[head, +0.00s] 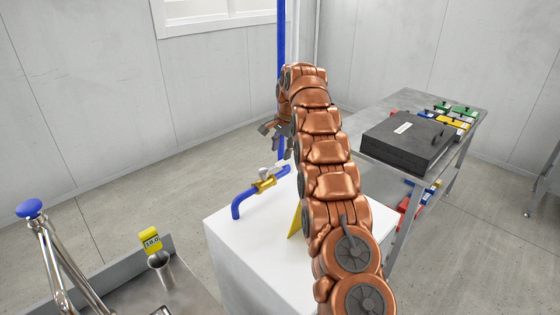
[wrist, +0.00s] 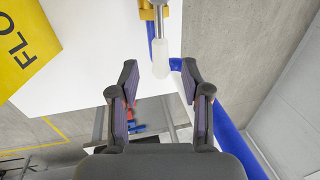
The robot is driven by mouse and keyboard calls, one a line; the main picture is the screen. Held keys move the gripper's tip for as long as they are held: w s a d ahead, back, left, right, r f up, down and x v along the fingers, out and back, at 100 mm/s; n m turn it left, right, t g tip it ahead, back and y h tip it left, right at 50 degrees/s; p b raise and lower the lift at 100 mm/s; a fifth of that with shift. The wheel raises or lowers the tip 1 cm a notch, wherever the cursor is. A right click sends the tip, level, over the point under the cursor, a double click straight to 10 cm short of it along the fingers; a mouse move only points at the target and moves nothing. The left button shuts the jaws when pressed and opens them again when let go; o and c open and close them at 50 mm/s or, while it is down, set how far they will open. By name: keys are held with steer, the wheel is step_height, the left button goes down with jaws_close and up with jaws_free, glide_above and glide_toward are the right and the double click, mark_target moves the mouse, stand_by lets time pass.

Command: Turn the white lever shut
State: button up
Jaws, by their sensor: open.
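The white lever (wrist: 161,57) hangs from a grey stem on a brass valve (wrist: 147,10) at the top of the wrist view. In the head view the brass valve (head: 264,184) sits on a blue pipe (head: 240,205) above a white block (head: 250,255); the lever (head: 264,171) looks small there. My gripper (wrist: 160,78) is open and empty. The lever's tip lies between the lines of its two fingers, just beyond the fingertips, apart from them as far as I can tell. In the head view my gripper (head: 273,136) is above and behind the valve.
A blue pipe (wrist: 228,130) runs close by my right finger. A yellow sign (wrist: 22,45) stands on the white block. A metal table (head: 400,100) at right holds a black case (head: 408,138). A steel basin with a blue-knobbed handle (head: 30,208) is at left.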

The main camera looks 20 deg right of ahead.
mark_target(280, 162)
steer(key=shift+w+a+f+p, duration=0.15)
steer(key=shift+f+p, duration=0.1)
steer(key=shift+f, duration=0.65)
steer(key=shift+w+d+f+p, duration=0.15)
steer(key=shift+f+p, duration=0.1)
steer(key=shift+f, duration=0.6)
steer(key=shift+w+a+f+p, duration=0.15)
steer(key=shift+f+p, duration=0.1)
steer(key=shift+f, duration=0.65)
jaws_close()
